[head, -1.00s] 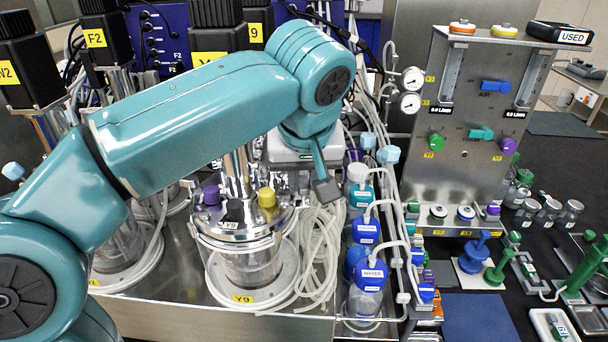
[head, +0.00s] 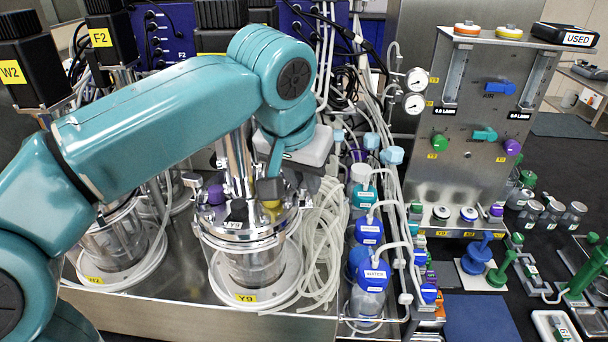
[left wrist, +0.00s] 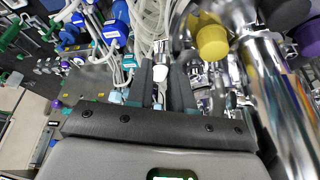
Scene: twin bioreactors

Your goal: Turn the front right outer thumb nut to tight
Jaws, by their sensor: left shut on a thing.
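The Y9 vessel (head: 250,262) is a clear glass reactor with a steel head plate carrying purple (head: 215,195) and yellow (head: 270,205) caps. My left gripper (head: 270,190) is low over the right part of that plate, its dark finger covering part of the yellow cap. In the left wrist view its two fingers (left wrist: 161,80) are close together with a narrow gap, and the yellow cap (left wrist: 211,40) is just right of them. The left gripper is shut on a thumb nut, which the fingers largely hide; its turn position cannot be told. My right gripper is out of view.
Clear tubing coils (head: 322,240) lie right of the vessel, beside blue-capped bottles (head: 372,275). The W2 vessel (head: 110,240) stands at left. A steel panel (head: 470,130) with valves and gauges stands at right. Tall steel parts crowd the vessel lid.

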